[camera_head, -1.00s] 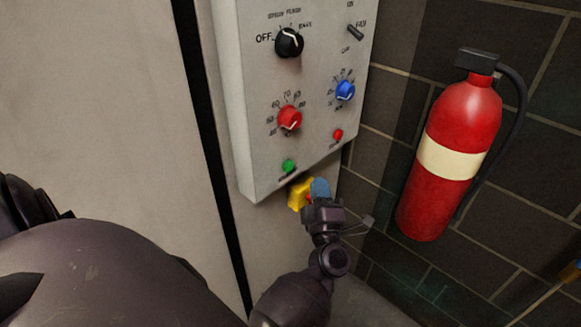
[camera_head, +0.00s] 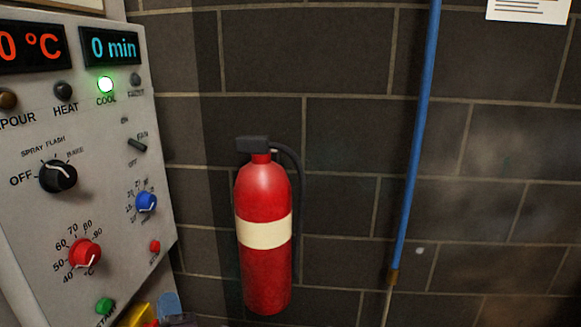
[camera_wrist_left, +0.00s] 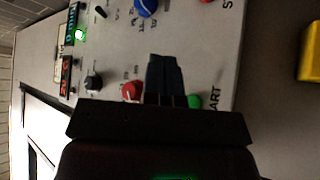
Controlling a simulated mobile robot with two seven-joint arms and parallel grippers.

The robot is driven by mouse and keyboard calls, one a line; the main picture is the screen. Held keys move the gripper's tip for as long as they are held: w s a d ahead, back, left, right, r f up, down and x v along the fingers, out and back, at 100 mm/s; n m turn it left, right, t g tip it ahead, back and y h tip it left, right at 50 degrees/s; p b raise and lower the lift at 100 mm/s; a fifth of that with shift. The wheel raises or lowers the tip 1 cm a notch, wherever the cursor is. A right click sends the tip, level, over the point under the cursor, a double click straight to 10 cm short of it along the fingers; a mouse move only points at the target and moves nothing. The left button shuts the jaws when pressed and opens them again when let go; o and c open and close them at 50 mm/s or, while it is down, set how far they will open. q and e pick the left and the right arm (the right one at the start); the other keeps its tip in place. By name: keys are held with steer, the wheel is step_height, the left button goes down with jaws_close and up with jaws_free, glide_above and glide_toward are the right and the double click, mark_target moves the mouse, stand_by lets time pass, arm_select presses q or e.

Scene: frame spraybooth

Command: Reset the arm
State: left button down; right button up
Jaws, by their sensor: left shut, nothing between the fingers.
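In the left wrist view the fingers (camera_wrist_left: 165,78) are together and empty, pointing towards the panel face. The red knob (camera_wrist_left: 132,90) and green start button (camera_wrist_left: 193,101) show beside them; contact with the panel cannot be told. My right gripper is out of view.
The panel has a black knob (camera_head: 58,177), a blue knob (camera_head: 146,202) and a lit green COOL lamp (camera_head: 106,85). A red fire extinguisher (camera_head: 264,270) hangs on the dark block wall. A blue pipe (camera_head: 415,130) runs down further right.

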arm_select(q)
steer(key=s+d+f+m+g+h, duration=0.35)
steer(key=s+f+m+h, duration=0.25)
steer(key=f+m+h, duration=0.7)
steer(key=s+a+f+m+g, duration=0.1)
steer(key=s+f+m, duration=0.1)
steer(key=s, duration=0.3)
steer(key=s+a+f+m+g+y, duration=0.1)
steer(key=s+a+f+m+g, duration=0.1)
steer(key=s+f, duration=0.2)
steer(key=s+a+f+m+g+y, duration=0.1)
steer(key=s+f+g, duration=0.1)
steer(key=s, duration=0.6)
steer(key=shift+s+a+f+m, duration=0.15)
steer(key=shift+a+f+m, duration=0.1)
steer(key=shift+f+m, duration=0.2)
